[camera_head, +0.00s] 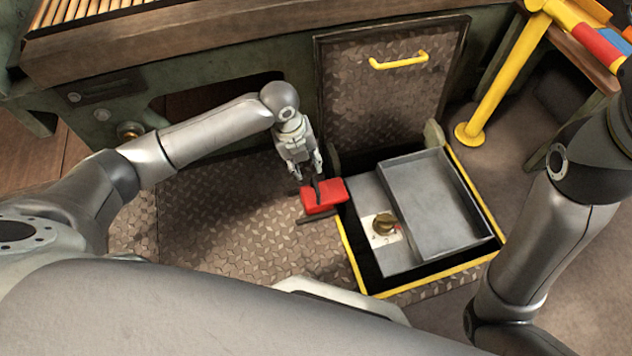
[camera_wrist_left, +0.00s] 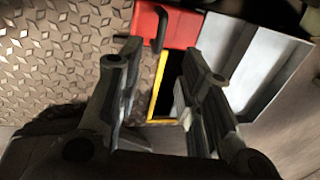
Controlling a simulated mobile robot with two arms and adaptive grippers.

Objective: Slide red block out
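The red block (camera_head: 323,196) with a dark handle on top is at the left edge of a yellow-rimmed floor opening. It also shows in the left wrist view (camera_wrist_left: 180,30), just beyond my fingertips. My left gripper (camera_head: 310,176) points down over the block. Its fingers stand apart in the left wrist view (camera_wrist_left: 155,62), with the dark handle (camera_wrist_left: 159,31) seen in line with the gap between them. I cannot tell whether they touch the handle. My right arm is at the right of the head view, but its gripper is out of view.
The opening holds a grey metal box (camera_head: 440,208) and a brass knob (camera_head: 384,224) on a pale plate. A raised hatch lid (camera_head: 385,95) with a yellow handle stands behind. A yellow post (camera_head: 497,85) stands right. Textured floor (camera_head: 220,225) lies clear at left.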

